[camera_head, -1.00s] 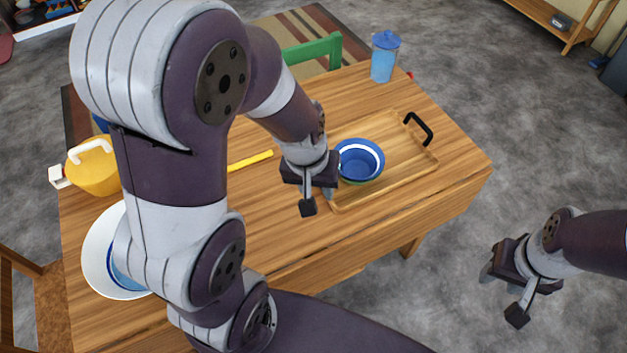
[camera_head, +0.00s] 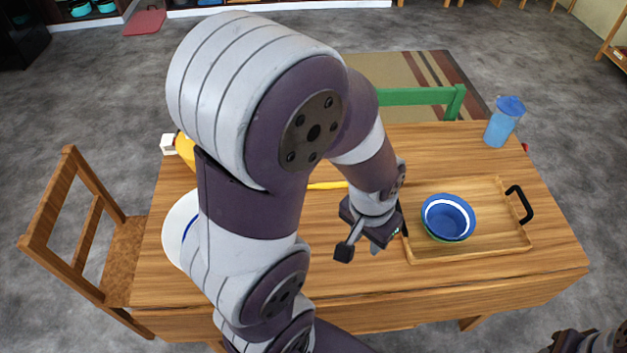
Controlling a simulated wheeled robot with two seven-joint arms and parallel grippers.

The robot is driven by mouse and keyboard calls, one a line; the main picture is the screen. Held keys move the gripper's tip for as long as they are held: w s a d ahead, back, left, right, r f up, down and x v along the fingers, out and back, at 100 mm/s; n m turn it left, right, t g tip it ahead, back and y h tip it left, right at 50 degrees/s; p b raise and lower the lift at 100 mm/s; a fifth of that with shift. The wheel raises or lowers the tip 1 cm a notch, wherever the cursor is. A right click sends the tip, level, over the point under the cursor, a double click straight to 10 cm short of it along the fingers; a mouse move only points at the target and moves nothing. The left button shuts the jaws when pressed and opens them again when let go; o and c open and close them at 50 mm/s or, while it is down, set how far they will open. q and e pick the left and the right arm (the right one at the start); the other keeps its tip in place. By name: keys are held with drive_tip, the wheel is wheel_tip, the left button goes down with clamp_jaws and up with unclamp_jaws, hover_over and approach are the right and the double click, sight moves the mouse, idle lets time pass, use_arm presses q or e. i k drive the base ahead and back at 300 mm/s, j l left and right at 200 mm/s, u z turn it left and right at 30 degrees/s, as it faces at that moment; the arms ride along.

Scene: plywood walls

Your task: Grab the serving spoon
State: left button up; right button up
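A thin yellow handle (camera_head: 327,185) lies on the wooden table behind my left arm. It may be the serving spoon, but its left part is hidden by the arm and I see no bowl of a spoon. My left gripper (camera_head: 366,246) points down over the table, to the right of and nearer than the yellow handle. Its fingers are apart and I see nothing between them. My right gripper (camera_head: 588,341) is cut off at the lower right corner, and its fingers cannot be made out.
A wooden tray (camera_head: 492,244) with a black handle holds blue bowls (camera_head: 447,217) right of my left gripper. A blue pitcher (camera_head: 503,121) stands at the back right. A white plate (camera_head: 176,226) and a yellow pot (camera_head: 185,149) are partly hidden at left. Chairs stand left and behind.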

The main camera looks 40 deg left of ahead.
sight(343, 184)
drive_tip(key=u, duration=1.4)
drive_tip(key=i+l+z, duration=0.2)
drive_tip(key=l+z, duration=0.2)
drive_tip(key=i+l+z, duration=0.25)
drive_tip(key=z, duration=0.15)
